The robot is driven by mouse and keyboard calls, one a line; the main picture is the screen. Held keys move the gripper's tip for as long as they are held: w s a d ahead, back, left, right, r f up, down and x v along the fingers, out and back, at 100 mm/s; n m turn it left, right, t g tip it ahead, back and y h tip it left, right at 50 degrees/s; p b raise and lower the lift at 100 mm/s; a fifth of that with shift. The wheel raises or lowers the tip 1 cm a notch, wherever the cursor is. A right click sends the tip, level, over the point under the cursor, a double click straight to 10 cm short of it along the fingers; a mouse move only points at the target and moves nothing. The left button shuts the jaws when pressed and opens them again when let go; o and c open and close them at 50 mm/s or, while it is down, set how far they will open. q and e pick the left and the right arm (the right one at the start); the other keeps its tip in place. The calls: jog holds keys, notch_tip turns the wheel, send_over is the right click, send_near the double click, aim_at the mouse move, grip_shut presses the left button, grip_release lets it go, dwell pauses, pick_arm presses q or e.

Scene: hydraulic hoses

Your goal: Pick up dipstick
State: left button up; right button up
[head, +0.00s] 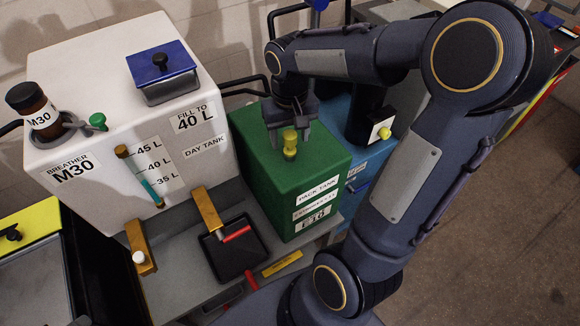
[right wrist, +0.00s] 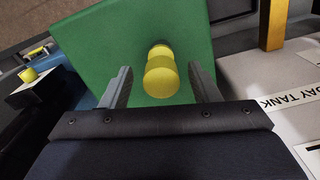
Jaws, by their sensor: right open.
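The dipstick (head: 290,142) shows as a yellow knobbed handle standing up from the top of the green pack tank (head: 325,165). Its lower part is hidden inside the tank. My right gripper (head: 290,137) is open above the tank, with its fingers on either side of the yellow handle. In the right wrist view the yellow handle (right wrist: 161,72) stands between the two spread fingers (right wrist: 160,85), with a gap on each side. My left gripper is not in view.
The white day tank (head: 90,140) stands left of the green tank, with a breather bottle (head: 35,112) and a blue-lidded filler (head: 162,70). A black tray (head: 215,262) with a red-handled item sits in front. A blue box (head: 368,165) is close on the right.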

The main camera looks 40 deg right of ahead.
notch_tip(320, 180, down, 4)
jog(key=shift+s+a+r, duration=0.1)
jog(key=shift+a, duration=0.05)
grip_shut()
dwell(0.3)
